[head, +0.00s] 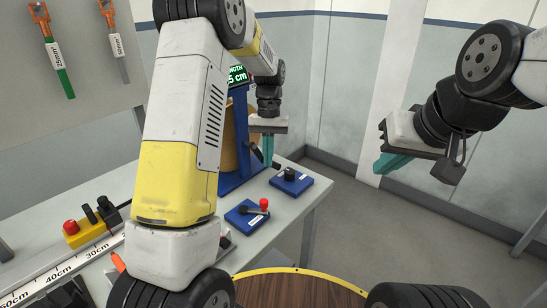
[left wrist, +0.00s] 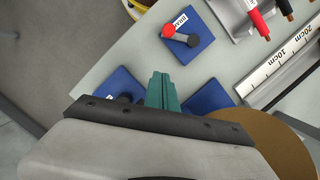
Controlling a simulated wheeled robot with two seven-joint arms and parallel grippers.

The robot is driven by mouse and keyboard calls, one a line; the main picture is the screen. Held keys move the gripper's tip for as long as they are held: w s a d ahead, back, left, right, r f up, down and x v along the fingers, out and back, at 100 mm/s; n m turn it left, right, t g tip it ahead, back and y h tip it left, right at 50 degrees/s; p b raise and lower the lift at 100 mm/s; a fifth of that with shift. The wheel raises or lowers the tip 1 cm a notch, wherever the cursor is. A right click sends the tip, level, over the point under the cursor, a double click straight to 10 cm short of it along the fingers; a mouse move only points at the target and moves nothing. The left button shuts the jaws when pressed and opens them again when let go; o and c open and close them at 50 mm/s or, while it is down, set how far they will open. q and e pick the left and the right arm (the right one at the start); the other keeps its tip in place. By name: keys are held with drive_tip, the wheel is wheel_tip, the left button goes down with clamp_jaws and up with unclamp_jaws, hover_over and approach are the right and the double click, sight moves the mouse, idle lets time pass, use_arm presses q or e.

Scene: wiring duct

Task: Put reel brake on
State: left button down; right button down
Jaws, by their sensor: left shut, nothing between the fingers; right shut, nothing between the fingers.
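The brake lever (head: 258,209) has a red knob and a dark arm on a blue base plate (head: 240,222) on the table. In the left wrist view the red knob (left wrist: 169,31) shows near the top, beside a partly readable label starting "BRA". My left gripper (head: 268,158) is shut and empty, pointing down above the table beside the reel stand, apart from the brake lever. Its teal fingers (left wrist: 162,92) are together in the wrist view. My right gripper (head: 385,164) is shut and empty, out over the floor right of the table.
A second blue plate with a black knob (head: 290,174) sits near the table's right edge. The brown reel (head: 229,145) stands in a blue frame (head: 240,115) under a length display (head: 238,77). A ruler (head: 60,265) and a yellow box with a red button (head: 71,227) are at left.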

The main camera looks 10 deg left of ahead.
sight(267, 200)
use_arm(q)
drive_tip(key=x, duration=0.7)
drive_tip(key=shift+s+f, duration=0.15)
drive_tip(key=shift+f, duration=0.1)
drive_tip(key=s, duration=0.3)
drive_tip(key=shift+f, duration=0.2)
drive_tip(key=shift+s+d, duration=0.1)
drive_tip(key=shift+s, duration=0.4)
